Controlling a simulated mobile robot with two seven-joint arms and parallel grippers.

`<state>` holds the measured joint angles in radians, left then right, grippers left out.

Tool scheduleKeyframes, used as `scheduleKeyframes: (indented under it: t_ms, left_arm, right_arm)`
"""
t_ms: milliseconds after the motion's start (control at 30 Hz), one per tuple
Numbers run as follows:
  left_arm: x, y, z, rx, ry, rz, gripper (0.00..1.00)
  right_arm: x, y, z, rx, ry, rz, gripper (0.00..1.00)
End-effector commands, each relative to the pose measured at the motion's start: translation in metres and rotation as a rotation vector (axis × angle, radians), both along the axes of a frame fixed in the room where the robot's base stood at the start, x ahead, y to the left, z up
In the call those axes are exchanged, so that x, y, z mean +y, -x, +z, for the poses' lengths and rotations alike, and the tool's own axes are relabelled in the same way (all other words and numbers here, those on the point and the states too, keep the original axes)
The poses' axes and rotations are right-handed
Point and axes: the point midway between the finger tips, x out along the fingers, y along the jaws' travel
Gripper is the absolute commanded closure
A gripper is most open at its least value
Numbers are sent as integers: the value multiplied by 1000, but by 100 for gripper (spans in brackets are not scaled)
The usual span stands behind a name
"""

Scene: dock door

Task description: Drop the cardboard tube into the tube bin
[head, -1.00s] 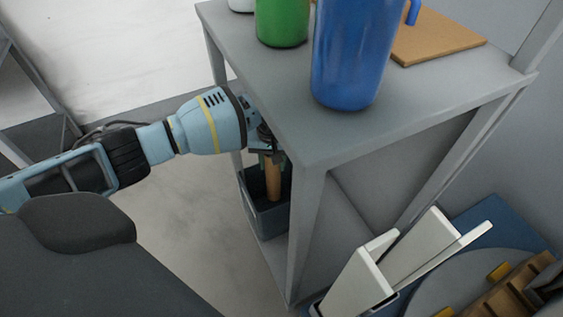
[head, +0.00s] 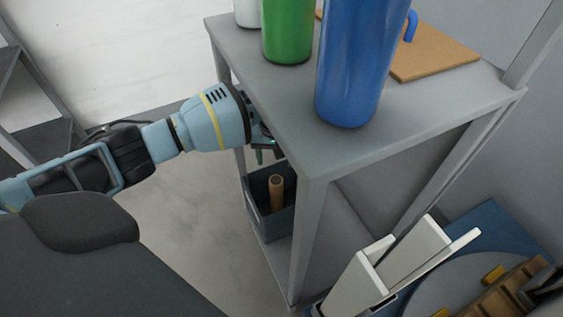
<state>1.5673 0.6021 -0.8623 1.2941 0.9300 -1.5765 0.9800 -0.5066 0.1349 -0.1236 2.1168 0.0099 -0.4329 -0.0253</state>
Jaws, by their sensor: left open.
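The cardboard tube (head: 276,193) is brown and stands upright inside the tube bin (head: 270,225), with its top end showing above the rim. The bin is a dark grey box on the lower shelf of the grey rack. My left gripper (head: 265,154) is above the bin, just under the edge of the rack's top shelf. It is open, empty and apart from the tube. The shelf edge and the wrist partly hide its fingers.
The grey rack (head: 315,160) has its front post close to the bin's right side. Its top holds a blue cylinder (head: 350,70), a green cylinder (head: 287,30), a white container (head: 247,12) and a brown board (head: 432,55). Clear floor (head: 190,220) lies left of the rack.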

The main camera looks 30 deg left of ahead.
Motion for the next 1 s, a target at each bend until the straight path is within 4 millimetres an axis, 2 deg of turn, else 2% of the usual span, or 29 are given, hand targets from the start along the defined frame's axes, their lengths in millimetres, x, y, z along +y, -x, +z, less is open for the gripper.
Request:
scheduleKeyframes:
  t_ms: [33,100,300,1000]
  left_arm:
    - [-1,0,13,-4,1,0,37]
    - [-1,0,23,-4,1,-1,37]
    - [-1,0,37,-3,1,-2,37]
    - [0,0,38,-1,0,-1,37]
  right_arm:
    - [0,-2,8,-7,0,0,64]
    - [0,-3,13,-12,0,0,64]
    - [0,-4,20,-19,-1,0,64]
    - [0,-4,20,-19,-1,0,64]
